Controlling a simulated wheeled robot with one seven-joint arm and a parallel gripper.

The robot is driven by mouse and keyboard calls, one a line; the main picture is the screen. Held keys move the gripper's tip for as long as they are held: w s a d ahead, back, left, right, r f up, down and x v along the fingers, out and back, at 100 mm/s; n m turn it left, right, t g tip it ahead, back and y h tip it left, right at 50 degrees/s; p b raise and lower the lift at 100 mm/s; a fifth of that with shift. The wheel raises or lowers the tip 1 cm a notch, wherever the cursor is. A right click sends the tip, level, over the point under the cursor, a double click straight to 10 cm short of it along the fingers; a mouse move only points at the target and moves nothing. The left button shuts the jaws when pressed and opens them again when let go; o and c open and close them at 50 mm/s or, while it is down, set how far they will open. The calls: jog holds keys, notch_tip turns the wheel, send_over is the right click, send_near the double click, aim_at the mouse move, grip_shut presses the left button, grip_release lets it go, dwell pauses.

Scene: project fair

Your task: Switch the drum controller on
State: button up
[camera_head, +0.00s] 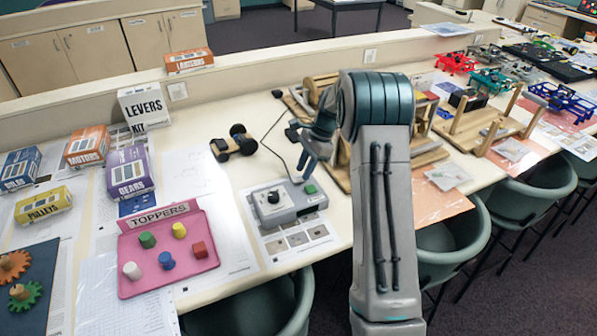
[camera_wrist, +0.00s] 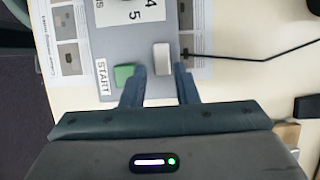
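The drum controller (camera_head: 285,212) is a grey box on the table, with a black knob (camera_head: 273,197) and a green button (camera_head: 310,189). In the wrist view its grey top (camera_wrist: 118,47) shows the green button (camera_wrist: 124,75) beside the word START, and a pale raised switch (camera_wrist: 162,56). My gripper (camera_head: 307,170) is over the box's back edge, pointing down. In the wrist view my gripper (camera_wrist: 160,72) is open, its fingertips apart. The pale switch lies just ahead of the gap, and the green button is beside the left finger. Contact cannot be told.
A black cable (camera_wrist: 240,57) runs from the controller. A pink toppers tray (camera_head: 135,283) with coloured pegs stands to the left. A small black wheeled car (camera_head: 235,143) is behind. Wooden frames (camera_head: 490,125) stand to the right of my arm. Printed sheets lie under the controller.

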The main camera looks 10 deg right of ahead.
aim_at(299, 180)
jog(key=shift+x, duration=1.15)
grip_shut()
jog(key=shift+a+h, duration=0.35)
jog(key=shift+h, duration=0.85)
jog(key=shift+s+a+t+h+b, duration=0.1)
jog(key=shift+t+h+b, duration=0.15)
jog(key=shift+h, duration=0.4)
jog(key=shift+s+a+t+h+b, duration=0.15)
jog(key=shift+h+b, duration=0.15)
jog(key=shift+h, duration=0.35)
jog(key=shift+w, duration=0.1)
